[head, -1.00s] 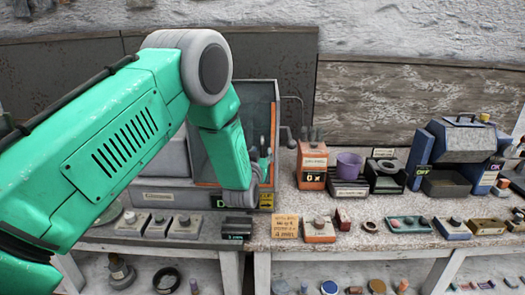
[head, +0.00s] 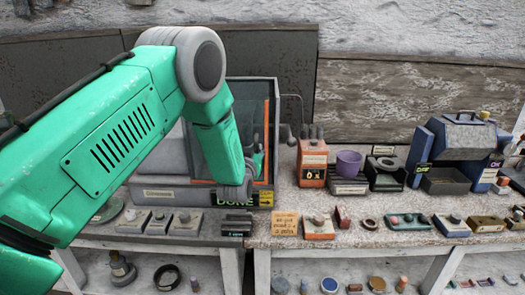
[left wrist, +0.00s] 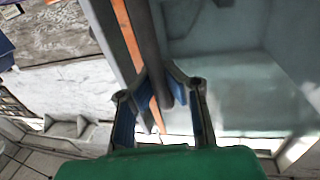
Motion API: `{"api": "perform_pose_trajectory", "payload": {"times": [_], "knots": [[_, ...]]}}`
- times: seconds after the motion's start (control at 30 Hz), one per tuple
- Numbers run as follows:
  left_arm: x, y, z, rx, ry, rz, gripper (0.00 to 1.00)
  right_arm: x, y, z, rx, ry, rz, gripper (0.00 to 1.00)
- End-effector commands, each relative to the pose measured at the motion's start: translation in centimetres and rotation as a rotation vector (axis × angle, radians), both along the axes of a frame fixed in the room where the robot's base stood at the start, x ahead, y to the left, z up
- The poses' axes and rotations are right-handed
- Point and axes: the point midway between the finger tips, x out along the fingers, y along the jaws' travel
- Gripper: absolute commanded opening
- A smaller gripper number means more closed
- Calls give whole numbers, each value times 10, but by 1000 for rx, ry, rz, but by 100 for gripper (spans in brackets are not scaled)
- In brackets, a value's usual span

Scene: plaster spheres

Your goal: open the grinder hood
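The grinder (head: 160,195) is a grey cabinet at the left of the bench with a lit "DONE" display. Its clear hood (head: 220,95) has an orange edge strip, and my left arm covers much of it. My left gripper (head: 257,162) is at the hood's right front edge, small and partly hidden in the head view. In the left wrist view, the fingers of this gripper (left wrist: 157,85) close from both sides around a dark grey handle bar (left wrist: 153,45) beside the orange strip. My right gripper is out of view.
An orange box (head: 313,165), a purple cup (head: 348,163) and a blue machine (head: 460,150) stand right of the grinder. Small blocks and dishes line the bench front (head: 390,238). Several round items lie on the shelf below.

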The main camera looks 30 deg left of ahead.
Motion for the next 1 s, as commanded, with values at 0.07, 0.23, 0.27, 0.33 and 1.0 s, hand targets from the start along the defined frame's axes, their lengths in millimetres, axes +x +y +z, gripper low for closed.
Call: {"api": "perform_pose_trajectory", "payload": {"times": [0.07,0.23,0.27,0.33,1.0], "knots": [[-11,17,-3,-1,6,6,0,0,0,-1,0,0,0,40],[-37,59,-3,-2,8,8,0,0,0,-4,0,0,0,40],[-42,66,-3,-2,9,8,0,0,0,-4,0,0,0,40],[-54,85,-3,-2,8,7,0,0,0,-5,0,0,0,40],[-121,194,-4,-3,13,3,0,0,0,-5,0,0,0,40]]}}
